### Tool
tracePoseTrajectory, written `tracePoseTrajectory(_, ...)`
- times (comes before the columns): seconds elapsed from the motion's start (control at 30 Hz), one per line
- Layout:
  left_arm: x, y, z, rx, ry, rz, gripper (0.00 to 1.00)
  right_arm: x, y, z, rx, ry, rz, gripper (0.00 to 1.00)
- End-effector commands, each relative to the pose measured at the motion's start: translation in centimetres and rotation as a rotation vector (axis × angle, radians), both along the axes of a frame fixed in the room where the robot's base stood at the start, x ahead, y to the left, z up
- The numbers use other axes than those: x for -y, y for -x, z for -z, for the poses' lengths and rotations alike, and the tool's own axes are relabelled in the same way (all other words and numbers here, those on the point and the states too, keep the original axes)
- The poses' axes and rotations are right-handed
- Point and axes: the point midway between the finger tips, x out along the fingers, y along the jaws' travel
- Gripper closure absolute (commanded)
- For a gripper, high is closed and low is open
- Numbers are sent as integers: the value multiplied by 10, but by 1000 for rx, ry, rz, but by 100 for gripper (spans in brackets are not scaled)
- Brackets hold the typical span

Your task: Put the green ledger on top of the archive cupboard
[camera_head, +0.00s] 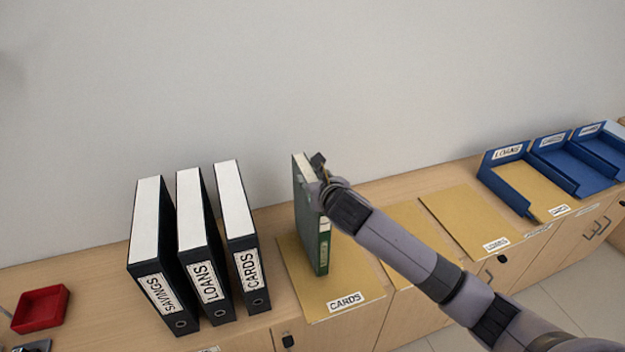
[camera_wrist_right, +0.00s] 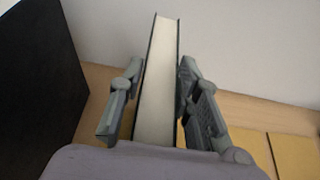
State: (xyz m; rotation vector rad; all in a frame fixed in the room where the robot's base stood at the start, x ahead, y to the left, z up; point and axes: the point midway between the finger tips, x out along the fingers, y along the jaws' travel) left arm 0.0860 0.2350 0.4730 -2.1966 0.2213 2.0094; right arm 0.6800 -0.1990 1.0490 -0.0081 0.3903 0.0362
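The green ledger (camera_head: 323,245) stands upright over a tan mat (camera_head: 292,262) labelled CARDS. I cannot tell whether its foot rests on the mat. My right gripper (camera_head: 318,180) is at the ledger's upper part. In the right wrist view, the ledger's pale page edge (camera_wrist_right: 160,85) lies between the two fingers of my right gripper (camera_wrist_right: 160,90). The right finger looks very close to the cover. Whether both fingers press on it is unclear. The archive cupboard cannot be made out for certain. My left gripper is not in view.
Black binders labelled SAVINGS (camera_head: 160,275), LOANS (camera_head: 202,265) and CARDS (camera_head: 243,255) stand left of the ledger. A red tray (camera_head: 40,308) lies farther left. Blue trays (camera_head: 572,172) stand at the right. A wall is behind the wooden counter.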

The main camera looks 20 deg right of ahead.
Motion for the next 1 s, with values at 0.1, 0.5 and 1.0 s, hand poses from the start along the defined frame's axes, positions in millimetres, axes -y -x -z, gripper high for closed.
tracePoseTrajectory(0.1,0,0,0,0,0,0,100,0,0,-2,2,0,0,60)
tracePoseTrajectory(0.5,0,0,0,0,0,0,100,0,0,1,-4,1,1,47)
tracePoseTrajectory(1.0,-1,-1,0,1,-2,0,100,3,56,-20,-6,4,-2,47)
